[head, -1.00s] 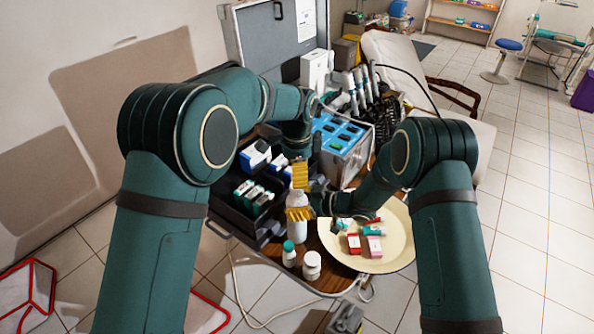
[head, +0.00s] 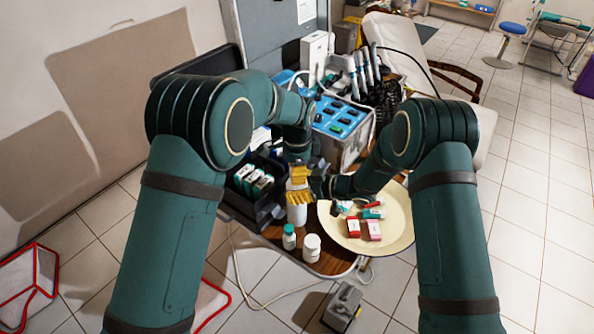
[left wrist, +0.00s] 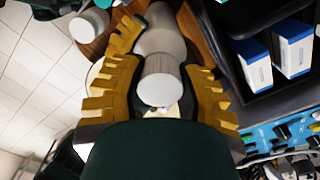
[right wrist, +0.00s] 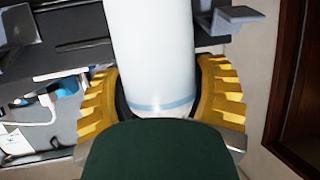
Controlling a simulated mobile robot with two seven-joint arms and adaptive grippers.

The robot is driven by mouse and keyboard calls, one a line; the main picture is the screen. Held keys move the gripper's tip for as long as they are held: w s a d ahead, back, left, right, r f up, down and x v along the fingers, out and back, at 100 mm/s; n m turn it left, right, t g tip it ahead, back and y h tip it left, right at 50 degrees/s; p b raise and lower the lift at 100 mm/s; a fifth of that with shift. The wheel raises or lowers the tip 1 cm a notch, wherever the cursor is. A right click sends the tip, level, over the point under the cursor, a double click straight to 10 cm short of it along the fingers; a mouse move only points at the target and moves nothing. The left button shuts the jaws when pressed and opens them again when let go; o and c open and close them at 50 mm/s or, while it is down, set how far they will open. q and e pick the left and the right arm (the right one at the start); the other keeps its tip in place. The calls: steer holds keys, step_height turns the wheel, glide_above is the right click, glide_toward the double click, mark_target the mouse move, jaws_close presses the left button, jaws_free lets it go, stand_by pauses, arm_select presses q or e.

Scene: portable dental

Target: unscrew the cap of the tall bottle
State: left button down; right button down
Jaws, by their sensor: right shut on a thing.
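The tall white bottle (head: 297,213) stands upright at the left of the tray table. My right gripper (head: 299,197) is shut around its body; the right wrist view shows the white body (right wrist: 155,60) between both yellow fingers. My left gripper (head: 298,175) is just above, pointing down at the bottle's top. In the left wrist view the round white cap (left wrist: 160,89) lies between the open yellow fingers, with a small gap seen at the left finger. The fingers hide most of the cap in the head view.
Two small bottles, one teal-capped (head: 289,237) and one white (head: 311,248), stand in front. A cream plate (head: 398,225) with small boxes is at the right. A black organizer (head: 240,207) is at the left, a blue-topped case (head: 355,142) behind.

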arm_select(q)
steer(key=c, duration=0.7)
jaws_free()
steer(key=shift+r, duration=0.1)
steer(key=shift+r, duration=2.2)
arm_select(e)
jaws_free()
